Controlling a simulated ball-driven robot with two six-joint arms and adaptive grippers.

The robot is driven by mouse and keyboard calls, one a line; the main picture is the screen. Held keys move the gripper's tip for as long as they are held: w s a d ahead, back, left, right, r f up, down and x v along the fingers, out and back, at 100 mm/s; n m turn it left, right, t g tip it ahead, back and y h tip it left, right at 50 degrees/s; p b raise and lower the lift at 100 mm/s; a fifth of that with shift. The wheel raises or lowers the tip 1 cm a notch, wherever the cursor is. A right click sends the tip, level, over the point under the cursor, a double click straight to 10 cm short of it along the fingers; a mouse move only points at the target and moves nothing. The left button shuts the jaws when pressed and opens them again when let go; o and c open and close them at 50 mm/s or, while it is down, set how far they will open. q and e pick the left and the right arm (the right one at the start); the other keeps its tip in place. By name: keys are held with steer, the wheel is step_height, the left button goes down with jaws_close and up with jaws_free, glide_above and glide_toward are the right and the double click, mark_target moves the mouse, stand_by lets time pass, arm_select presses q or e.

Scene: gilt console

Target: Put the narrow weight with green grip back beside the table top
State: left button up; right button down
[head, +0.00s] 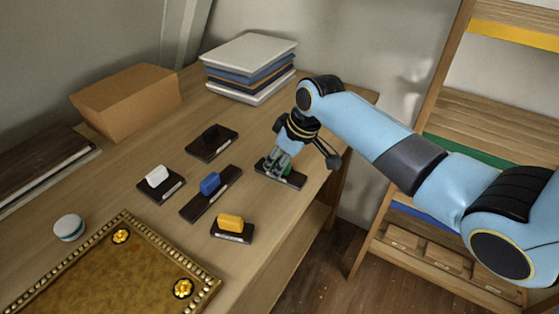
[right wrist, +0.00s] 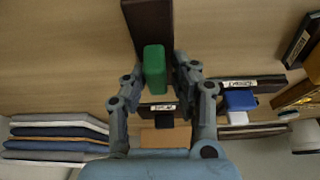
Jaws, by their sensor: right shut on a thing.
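The narrow weight with green grip (right wrist: 154,70) shows in the right wrist view, its dark base (right wrist: 148,25) running up to the top edge. In the head view its dark base (head: 291,180) is at the desk's right edge, and the fingers mostly hide the grip. My right gripper (head: 275,164) points down over it, shut on the green grip. I cannot tell whether the base touches the desk. The table top (head: 100,285), a brown panel with a beaded gilt border and gold rosettes, lies at lower left. My left gripper is not in view.
Weights with blue (head: 210,183), yellow (head: 231,222), white (head: 157,176) and dark (head: 211,141) grips stand mid-desk. A cardboard box (head: 127,100), stacked books (head: 248,68) and a round white tin (head: 69,228) are also there. A wooden shelf unit (head: 470,140) stands at right.

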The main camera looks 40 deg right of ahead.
steer(key=c, duration=1)
jaws_free()
steer(key=shift+c, duration=0.2)
steer(key=v, duration=1.2)
steer(key=shift+p, duration=0.35)
steer(key=shift+s, duration=0.15)
